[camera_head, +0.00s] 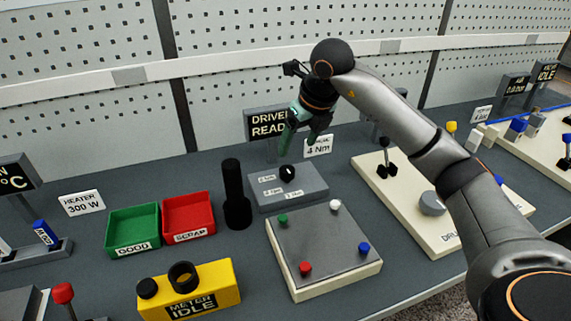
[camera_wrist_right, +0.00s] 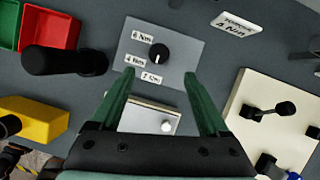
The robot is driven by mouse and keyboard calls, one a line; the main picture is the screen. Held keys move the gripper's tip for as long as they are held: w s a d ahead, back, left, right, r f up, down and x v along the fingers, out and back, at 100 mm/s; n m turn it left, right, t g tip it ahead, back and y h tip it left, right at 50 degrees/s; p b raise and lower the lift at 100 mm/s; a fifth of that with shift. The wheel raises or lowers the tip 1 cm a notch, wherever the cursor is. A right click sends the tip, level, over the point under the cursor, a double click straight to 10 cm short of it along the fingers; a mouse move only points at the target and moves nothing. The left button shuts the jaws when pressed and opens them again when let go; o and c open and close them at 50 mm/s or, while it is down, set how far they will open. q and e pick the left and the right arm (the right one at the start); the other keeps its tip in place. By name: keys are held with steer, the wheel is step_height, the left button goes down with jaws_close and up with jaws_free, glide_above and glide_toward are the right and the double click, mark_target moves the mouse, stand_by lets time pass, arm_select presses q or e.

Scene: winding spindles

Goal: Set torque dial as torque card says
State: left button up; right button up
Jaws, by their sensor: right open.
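The torque dial is a black knob (camera_head: 287,172) on a grey box (camera_head: 305,189). In the right wrist view the knob (camera_wrist_right: 158,53) has labels reading 6 Nm, 4 Nm and 2 Nm beside it; I cannot tell surely which one its mark points at. The torque card (camera_head: 318,146) stands behind the box and reads 4 Nm; it also shows in the right wrist view (camera_wrist_right: 235,23). My right gripper (camera_head: 298,137) is open and empty, above and behind the dial box in the head view. Its green fingers (camera_wrist_right: 158,76) are apart, with the knob beyond them. My left gripper is not in view.
A tall black post (camera_head: 234,190) stands left of the dial box. Red (camera_head: 189,214) and green (camera_head: 132,230) bins stand further left. A plate with coloured knobs (camera_head: 320,240) lies in front. A cream board with a lever (camera_head: 400,205) is on the right.

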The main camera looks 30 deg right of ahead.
mark_target(287, 169)
steer(key=x, duration=1)
steer(key=shift+r, duration=0.1)
jaws_close()
